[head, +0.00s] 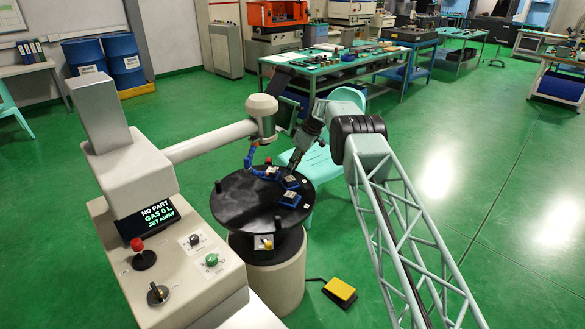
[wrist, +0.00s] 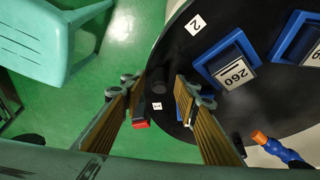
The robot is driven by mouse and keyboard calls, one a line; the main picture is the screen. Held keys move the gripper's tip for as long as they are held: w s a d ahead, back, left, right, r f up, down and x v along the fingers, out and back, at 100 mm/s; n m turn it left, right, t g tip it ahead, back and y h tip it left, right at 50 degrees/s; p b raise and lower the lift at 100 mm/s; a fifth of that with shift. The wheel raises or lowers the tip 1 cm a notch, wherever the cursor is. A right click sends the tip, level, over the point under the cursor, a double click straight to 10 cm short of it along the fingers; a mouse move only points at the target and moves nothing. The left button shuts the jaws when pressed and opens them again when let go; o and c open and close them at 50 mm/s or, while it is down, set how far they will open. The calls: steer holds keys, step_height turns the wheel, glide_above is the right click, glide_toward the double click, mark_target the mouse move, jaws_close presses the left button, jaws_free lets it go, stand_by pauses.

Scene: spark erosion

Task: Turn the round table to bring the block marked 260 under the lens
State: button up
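The black round table (head: 240,205) stands on a pale pedestal and carries several blue blocks and upright black pegs. The block marked 260 (wrist: 232,70) sits in a blue holder near the rim, right of my gripper in the wrist view; I cannot tell which block it is in the head view.
A blue jet hose with orange tip (wrist: 262,138) is close right of my fingers. A second block (wrist: 314,56) is cut off by the frame. A display (head: 157,221) reads "NO PART, GAS 0 L, JET AWAY". A pale green chair (head: 322,165) stands behind; a yellow pedal (head: 340,291) lies on the floor.

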steer(key=v, duration=0.7)
stand_by(0.4)
steer(key=shift+d+r, duration=0.1)
